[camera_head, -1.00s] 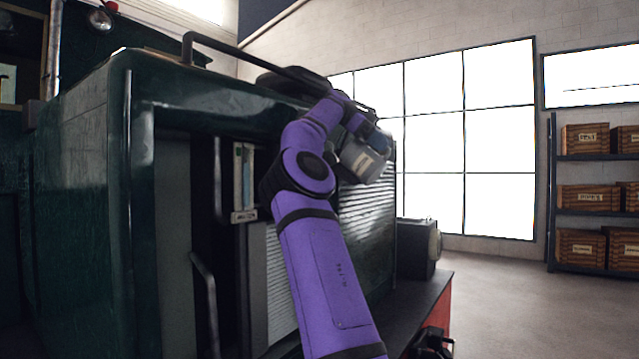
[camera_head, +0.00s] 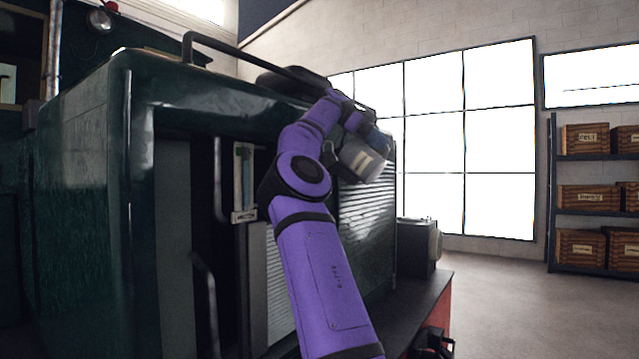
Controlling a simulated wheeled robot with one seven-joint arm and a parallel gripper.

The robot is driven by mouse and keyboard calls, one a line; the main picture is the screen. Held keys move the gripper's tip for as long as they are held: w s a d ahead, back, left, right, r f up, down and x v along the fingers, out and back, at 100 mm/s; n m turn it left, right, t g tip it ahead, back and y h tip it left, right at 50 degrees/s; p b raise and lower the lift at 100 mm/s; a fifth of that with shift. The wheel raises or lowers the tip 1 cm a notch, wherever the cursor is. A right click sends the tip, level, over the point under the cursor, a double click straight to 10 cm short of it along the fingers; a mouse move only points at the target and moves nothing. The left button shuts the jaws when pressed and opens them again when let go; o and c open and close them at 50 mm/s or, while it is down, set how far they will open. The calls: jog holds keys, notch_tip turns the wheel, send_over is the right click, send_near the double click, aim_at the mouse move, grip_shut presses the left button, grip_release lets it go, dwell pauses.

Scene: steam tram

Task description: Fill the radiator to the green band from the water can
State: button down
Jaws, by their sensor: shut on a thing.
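A grey container with a pale label, which looks like the water can (camera_head: 363,158), hangs tilted at the end of my purple arm, beside the louvred side of the dark green engine casing. My gripper (camera_head: 350,118) is at its upper left and shut on it; the fingertips are mostly hidden by the arm. A narrow upright gauge (camera_head: 244,176) with a greenish strip stands in the casing's dark front opening, above a small label plate. The level against the green band is too small to read. The radiator's filler opening and any water stream cannot be made out.
The dark green casing (camera_head: 80,180) fills the left. A black handrail (camera_head: 235,50) runs along its top, with a dark rounded object (camera_head: 285,82) behind it. A lamp box (camera_head: 418,248) stands on the right ledge. A shelf with wooden crates (camera_head: 590,198) stands right; floor there is clear.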

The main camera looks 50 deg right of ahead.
jog(key=shift+s+f+t, duration=0.2)
jog(key=shift+f+t, duration=0.1)
jog(key=shift+f, duration=0.1)
jog(key=shift+f, duration=0.1)
dwell(0.8)
jog(key=shift+s+d+f+t, duration=0.1)
jog(key=shift+s+f+t, duration=0.05)
jog(key=shift+f+t, duration=0.2)
jog(key=shift+f, duration=0.1)
dwell(0.7)
jog(key=shift+s+f, duration=0.2)
jog(key=shift+f, duration=0.2)
dwell(0.7)
